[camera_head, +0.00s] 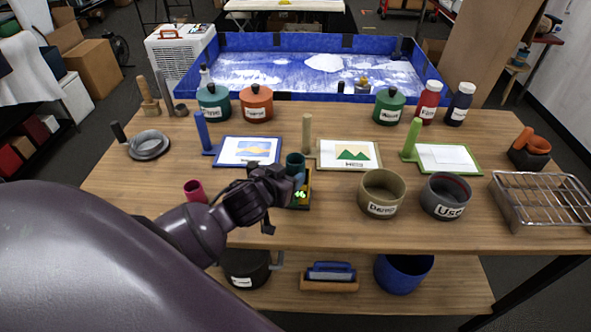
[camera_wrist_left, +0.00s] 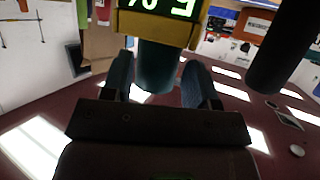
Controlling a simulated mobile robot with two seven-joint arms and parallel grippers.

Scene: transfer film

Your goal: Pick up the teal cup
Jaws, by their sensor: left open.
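I cannot tell whether a finger touches the cup. My right gripper is not in view.
A red cup (camera_head: 195,191) stands close beside my left arm. A tan bowl (camera_head: 381,193) and a grey bowl (camera_head: 446,196) stand to the right, then a wire rack (camera_head: 541,201). Framed screens (camera_head: 247,151) with upright handles lie behind. A blue-walled basin (camera_head: 290,41) is at the back.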

